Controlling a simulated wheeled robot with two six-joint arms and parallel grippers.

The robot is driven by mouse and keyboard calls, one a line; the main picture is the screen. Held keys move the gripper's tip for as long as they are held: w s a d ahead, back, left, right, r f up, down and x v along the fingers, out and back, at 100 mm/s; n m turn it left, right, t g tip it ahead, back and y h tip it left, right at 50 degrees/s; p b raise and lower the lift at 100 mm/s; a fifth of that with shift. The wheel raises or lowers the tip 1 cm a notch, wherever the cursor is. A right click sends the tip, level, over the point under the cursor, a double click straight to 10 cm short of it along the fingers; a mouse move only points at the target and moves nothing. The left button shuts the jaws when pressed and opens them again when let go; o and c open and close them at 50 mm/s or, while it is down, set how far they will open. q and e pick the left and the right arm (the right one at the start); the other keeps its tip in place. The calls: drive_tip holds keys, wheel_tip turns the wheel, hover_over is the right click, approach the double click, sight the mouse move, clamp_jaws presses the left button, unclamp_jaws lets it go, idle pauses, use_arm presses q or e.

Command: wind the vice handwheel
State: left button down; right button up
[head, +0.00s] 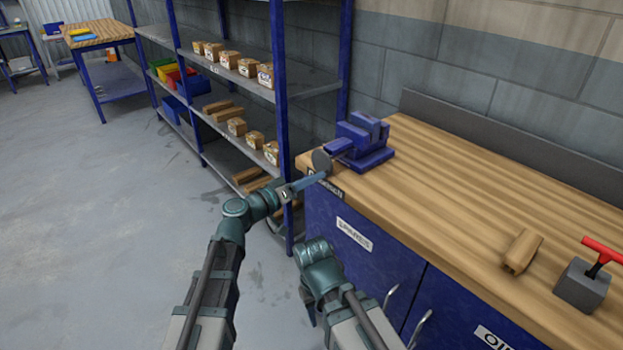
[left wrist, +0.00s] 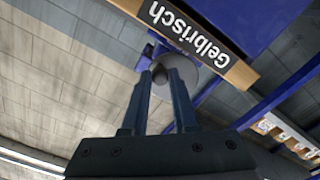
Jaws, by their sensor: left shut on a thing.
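The blue vice (head: 362,143) stands at the near left corner of the wooden bench top. Its grey round handwheel (head: 321,160) faces out past the bench's left edge. My left gripper (head: 316,178) reaches up to the wheel from the lower left and is shut on it. In the left wrist view the two dark fingers (left wrist: 170,72) are at the grey wheel (left wrist: 201,75), whose grip part is hidden by the fingertips. My right gripper (head: 307,302) hangs low in front of the bench; its fingers are too small and dark to read.
The wooden bench (head: 440,200) has blue doors below. On it lie a wooden block (head: 523,251) and a grey block with a red T-handle (head: 583,284). A blue shelf rack (head: 282,130) with small boxes stands close behind my left arm. Floor is open at left.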

use_arm(q)
drive_tip(key=shift+r+n, duration=0.1)
drive_tip(key=shift+n, duration=0.2)
drive_tip(key=shift+r+n+p, duration=0.2)
drive_tip(key=shift+n, duration=0.6)
drive_tip(key=shift+r+n+p, duration=0.2)
drive_tip(key=shift+n, duration=0.6)
drive_tip(key=shift+r+n, duration=0.2)
drive_tip(key=shift+n, duration=0.4)
drive_tip(key=c, duration=0.8)
unclamp_jaws()
drive_tip(key=m, duration=0.7)
